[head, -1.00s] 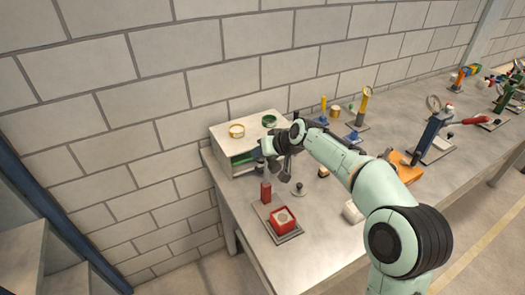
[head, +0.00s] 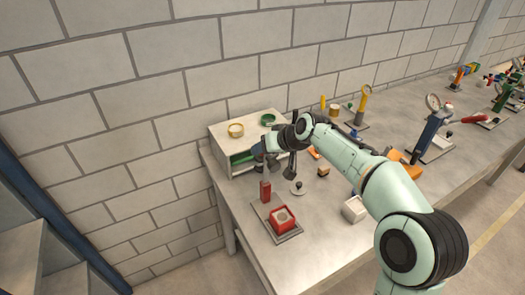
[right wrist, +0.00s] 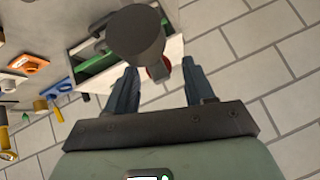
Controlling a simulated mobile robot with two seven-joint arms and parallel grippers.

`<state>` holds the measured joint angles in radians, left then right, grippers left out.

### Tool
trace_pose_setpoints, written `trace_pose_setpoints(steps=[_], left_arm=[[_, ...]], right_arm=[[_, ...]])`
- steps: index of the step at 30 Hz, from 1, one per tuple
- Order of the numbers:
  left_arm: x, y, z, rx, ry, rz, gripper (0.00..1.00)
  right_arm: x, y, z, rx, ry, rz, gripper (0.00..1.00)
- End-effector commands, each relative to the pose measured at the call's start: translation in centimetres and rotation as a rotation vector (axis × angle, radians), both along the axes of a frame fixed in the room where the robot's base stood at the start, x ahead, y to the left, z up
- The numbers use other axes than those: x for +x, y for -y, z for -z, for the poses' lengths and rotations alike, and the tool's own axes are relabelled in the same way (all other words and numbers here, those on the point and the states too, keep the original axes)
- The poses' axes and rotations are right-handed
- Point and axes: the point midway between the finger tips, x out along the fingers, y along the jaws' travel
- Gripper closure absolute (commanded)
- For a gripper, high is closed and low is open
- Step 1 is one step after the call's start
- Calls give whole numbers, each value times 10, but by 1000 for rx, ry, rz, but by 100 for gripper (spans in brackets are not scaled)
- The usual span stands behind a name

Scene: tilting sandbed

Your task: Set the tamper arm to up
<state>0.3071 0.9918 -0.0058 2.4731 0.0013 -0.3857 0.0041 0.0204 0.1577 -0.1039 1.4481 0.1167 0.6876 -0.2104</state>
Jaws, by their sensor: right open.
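The tamper stand shows in the head view as a red post (head: 265,190) on a grey base plate (head: 293,236), with a red box (head: 282,217) in front. A grey bar, seemingly the tamper arm (head: 264,172), rises from the post towards my right gripper; its upper part is hard to make out. In the right wrist view, a dark grey cylinder (right wrist: 135,35), seemingly the tamper head, looms large beyond the fingers, with a red part behind it. My right gripper (head: 279,168) is open above and behind the post. It also shows in the wrist view (right wrist: 160,88). Contact cannot be told.
A white block (head: 354,210) sits under my arm. Gauges and tools fill the bench's right side.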

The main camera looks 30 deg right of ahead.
Motion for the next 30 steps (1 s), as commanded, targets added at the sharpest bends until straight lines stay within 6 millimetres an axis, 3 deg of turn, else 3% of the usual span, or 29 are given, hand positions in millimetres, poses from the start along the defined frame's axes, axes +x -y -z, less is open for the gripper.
trace_pose_setpoints(steps=[6, 13, 18, 30], left_arm=[[-5, 0, 6, 0, -6, 0, 100], [-6, 0, 7, 0, -7, 0, 100], [-6, 0, 8, 0, -7, 0, 100], [-6, 0, 8, 0, -7, 0, 100]], right_arm=[[-35, 10, -37, -1, 5, 1, 47], [-62, 18, -66, 0, 3, 0, 47], [-70, 20, -75, -1, 3, -1, 47], [-71, 20, -76, 0, 1, -1, 47]])
